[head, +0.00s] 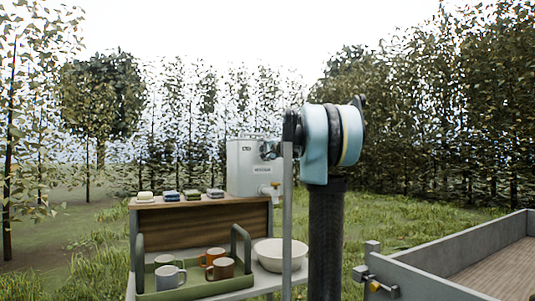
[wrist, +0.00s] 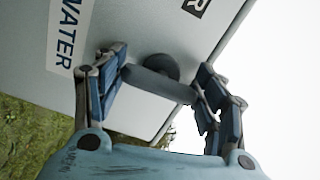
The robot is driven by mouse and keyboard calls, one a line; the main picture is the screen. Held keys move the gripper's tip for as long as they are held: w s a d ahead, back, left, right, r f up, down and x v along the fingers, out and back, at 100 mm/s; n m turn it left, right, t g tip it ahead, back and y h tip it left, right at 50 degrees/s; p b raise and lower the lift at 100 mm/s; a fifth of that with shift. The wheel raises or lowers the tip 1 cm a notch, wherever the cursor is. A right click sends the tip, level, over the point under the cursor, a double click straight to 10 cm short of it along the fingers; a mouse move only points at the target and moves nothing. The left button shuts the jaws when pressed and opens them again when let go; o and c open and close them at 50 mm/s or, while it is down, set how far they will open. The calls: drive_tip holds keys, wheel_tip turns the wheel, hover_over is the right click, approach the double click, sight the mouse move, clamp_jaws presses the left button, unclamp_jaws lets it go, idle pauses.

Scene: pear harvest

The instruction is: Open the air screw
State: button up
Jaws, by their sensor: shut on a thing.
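The water canister is a white box (head: 243,170) on the wooden shelf in the head view. In the wrist view its pale wall (wrist: 130,30) fills the upper left, tilted, with a "WATER" label. The air screw (wrist: 158,84) is a grey crossbar on a round dark knob on that wall. My gripper (wrist: 162,78) has one blue-padded finger at each end of the crossbar and is shut on it. In the head view my arm hides part of the scene, and the grip is not clear there.
Below are a green tray (head: 190,290) with several mugs and a cream bowl (head: 280,254). Folded cloths (head: 192,195) lie left of the canister. A grey-walled cart (head: 470,250) stands at right.

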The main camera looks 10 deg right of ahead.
drive_tip(key=shift+f, duration=0.15)
drive_tip(key=o, duration=1)
drive_tip(key=v, duration=1.2)
